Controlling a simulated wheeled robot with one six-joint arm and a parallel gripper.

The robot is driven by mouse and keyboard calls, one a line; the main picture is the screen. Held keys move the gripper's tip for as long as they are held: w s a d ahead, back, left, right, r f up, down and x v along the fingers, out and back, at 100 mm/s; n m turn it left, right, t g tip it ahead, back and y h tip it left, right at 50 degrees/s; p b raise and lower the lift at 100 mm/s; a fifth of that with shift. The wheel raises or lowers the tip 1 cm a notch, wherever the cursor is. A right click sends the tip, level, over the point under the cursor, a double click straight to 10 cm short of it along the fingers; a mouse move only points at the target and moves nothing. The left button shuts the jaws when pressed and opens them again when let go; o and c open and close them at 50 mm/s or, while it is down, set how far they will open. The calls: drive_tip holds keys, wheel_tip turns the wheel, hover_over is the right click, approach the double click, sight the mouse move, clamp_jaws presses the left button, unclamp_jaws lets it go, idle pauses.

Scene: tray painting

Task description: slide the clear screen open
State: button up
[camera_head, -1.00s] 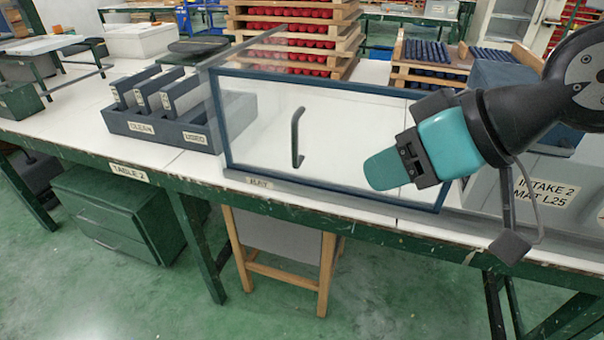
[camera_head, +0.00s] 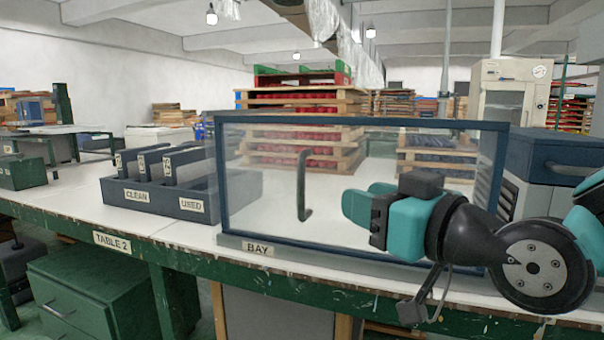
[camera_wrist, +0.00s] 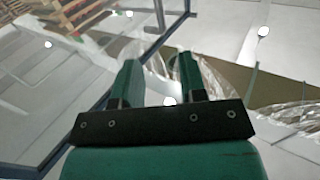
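The clear screen (camera_head: 360,121) has a dark blue frame and a clear pane. It stands upright across the front of the bay (camera_head: 257,248) on the table, covering its width. Its dark upright handle (camera_head: 303,187) is near the left side of the pane. My teal gripper (camera_head: 358,203) is in front of the pane, to the right of the handle and apart from it, pointing left. In the wrist view my gripper (camera_wrist: 158,70) has its two fingers apart with nothing between them.
A grey rack (camera_head: 160,204) with CLEAN and USED labels and several upright plates stands left of the screen. A dark blue box with a handle (camera_head: 565,150) stands at the right. Stacked wooden trays (camera_head: 300,100) are behind. The table front (camera_head: 140,232) at left is clear.

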sight(304, 179)
drive_tip(key=p+x, duration=1.2)
drive_tip(key=x, duration=0.2)
drive_tip(key=shift+w+a, duration=0.15)
drive_tip(key=shift+c, duration=0.2)
clamp_jaws()
